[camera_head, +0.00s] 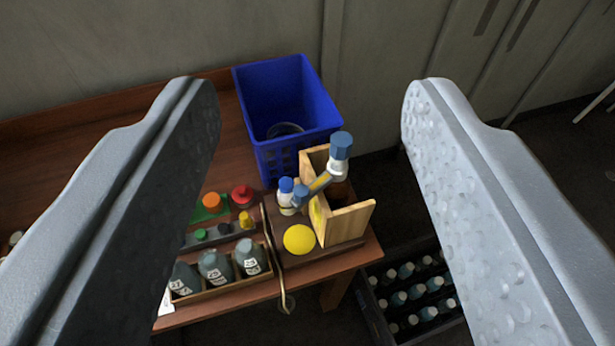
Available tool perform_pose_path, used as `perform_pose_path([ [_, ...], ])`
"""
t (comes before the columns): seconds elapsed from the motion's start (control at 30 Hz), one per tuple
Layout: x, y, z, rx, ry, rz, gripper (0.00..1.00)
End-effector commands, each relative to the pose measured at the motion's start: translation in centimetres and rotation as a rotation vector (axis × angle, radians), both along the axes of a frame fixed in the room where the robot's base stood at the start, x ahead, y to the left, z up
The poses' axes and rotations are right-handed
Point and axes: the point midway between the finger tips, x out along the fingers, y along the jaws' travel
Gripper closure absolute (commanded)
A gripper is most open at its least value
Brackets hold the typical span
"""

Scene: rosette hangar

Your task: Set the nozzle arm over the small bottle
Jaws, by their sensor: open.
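A small white bottle (286,203) with a blue cap stands on a dark base at the table's right end. Just right of it is what looks like the nozzle arm (320,182), a short yellow bar. A blue piece sits at its near end, beside the bottle, and a blue-capped white cylinder (339,160) rises at its far end. From this angle I cannot tell whether the arm's end is over the bottle or only beside it. My gripper (310,88) is open and empty, its two grey fingers wide apart in the foreground, well short of these things.
A light wooden stand (346,223) and a yellow dome (299,240) are beside the bottle. A blue basket (292,110) stands behind. A tray of grey bottles (215,268) and coloured buttons (242,195) lie left. A dark crate of bottles (408,292) is below right.

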Motion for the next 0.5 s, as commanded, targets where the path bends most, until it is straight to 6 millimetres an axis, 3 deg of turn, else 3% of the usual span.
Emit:
perform_pose_path([
  [0.17,5.2,-3.8,-6.0,-0.059,-0.014,-0.057,0.52],
  [0.3,9.5,-6.5,-12.6,-0.126,-0.047,-0.068,0.52],
  [0.5,13.2,-7.8,-22.7,-0.179,-0.091,0.005,0.52],
])
